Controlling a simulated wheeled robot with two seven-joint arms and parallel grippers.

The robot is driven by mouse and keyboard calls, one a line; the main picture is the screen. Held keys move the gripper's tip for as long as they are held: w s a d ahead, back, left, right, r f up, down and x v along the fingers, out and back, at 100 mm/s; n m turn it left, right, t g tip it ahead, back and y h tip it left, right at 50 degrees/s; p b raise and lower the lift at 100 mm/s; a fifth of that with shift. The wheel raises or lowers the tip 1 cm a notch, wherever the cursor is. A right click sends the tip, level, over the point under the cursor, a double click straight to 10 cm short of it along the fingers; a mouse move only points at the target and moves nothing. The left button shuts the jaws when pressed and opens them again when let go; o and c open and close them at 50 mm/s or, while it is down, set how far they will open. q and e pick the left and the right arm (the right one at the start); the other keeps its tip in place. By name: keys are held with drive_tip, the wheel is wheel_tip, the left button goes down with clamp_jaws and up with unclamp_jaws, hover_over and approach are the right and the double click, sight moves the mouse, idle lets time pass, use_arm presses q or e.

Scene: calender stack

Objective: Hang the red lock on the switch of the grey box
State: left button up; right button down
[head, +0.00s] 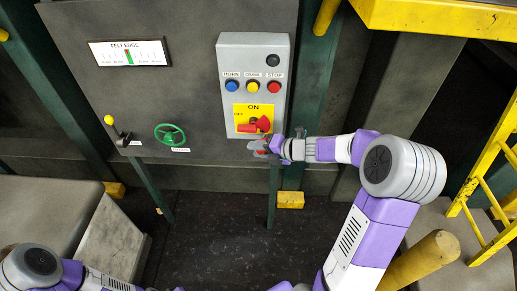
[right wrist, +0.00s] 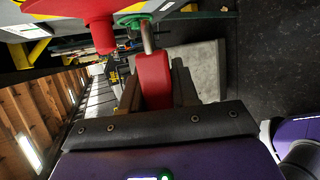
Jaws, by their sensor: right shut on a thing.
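The grey box (head: 226,70) hangs on the dark panel in the head view. Its red switch (head: 262,124) sits on a yellow ON/OFF plate, and the switch's red handle (right wrist: 102,32) looms at the upper left in the right wrist view. My right gripper (head: 269,149) is just below the box's lower edge, shut on the red lock (right wrist: 153,80). The lock's metal shackle (right wrist: 147,36) points away from my gripper, beside the switch handle in that view. They look apart, but depth is hard to judge. My left gripper is outside the head view; only its arm shows.
The box carries blue, yellow and red buttons (head: 253,86) above the switch. A green handwheel (head: 170,135) and a yellow-knobbed lever (head: 110,121) are on the panel to the left. A yellow ladder (head: 487,185) stands at the right. Dark floor lies open below.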

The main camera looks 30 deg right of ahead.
drive_tip(key=shift+w+d+p, duration=0.4)
drive_tip(key=shift+w+d, duration=0.05)
drive_tip(key=shift+w, duration=0.25)
drive_tip(key=shift+w+d+p, duration=0.4)
drive_tip(key=shift+w+d, duration=0.05)
drive_tip(key=shift+w, duration=0.25)
drive_tip(key=c, duration=0.8)
unclamp_jaws()
drive_tip(key=shift+r, duration=0.15)
